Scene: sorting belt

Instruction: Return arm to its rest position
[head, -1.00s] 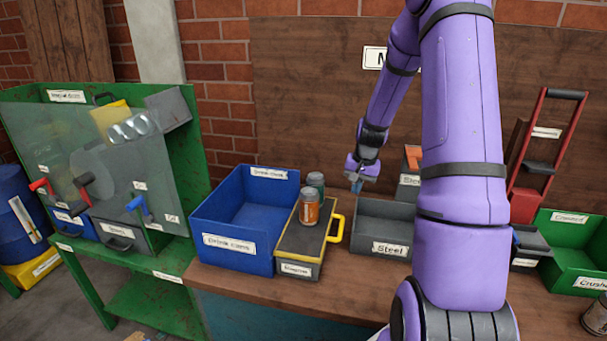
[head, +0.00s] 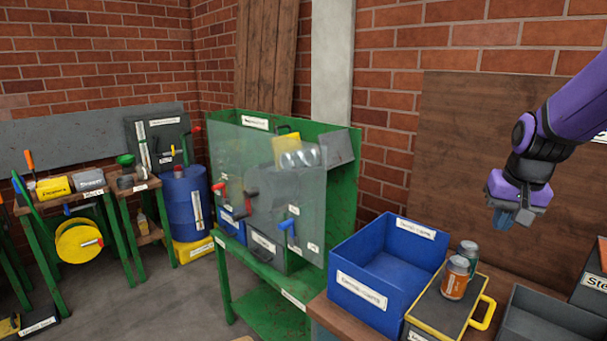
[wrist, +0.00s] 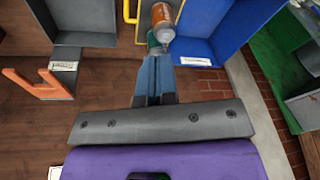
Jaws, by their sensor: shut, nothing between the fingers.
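My purple arm reaches in from the right of the head view. My gripper (head: 513,218) hangs over the bench on the right, pointing down. Its blue fingers (wrist: 155,76) are together and empty in the wrist view. An orange can (head: 454,278) and a grey-green can (head: 468,252) stand on a grey case with a yellow handle, below and left of the gripper in the head view. The orange can (wrist: 162,18) also shows beyond the fingertips in the wrist view. The gripper is apart from both cans.
A blue open bin (head: 362,291) stands left of the cans and looks empty. A grey bin (head: 545,325) is at the lower right. A green cabinet with a clear panel (head: 265,190) stands further left. The air around the gripper looks clear.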

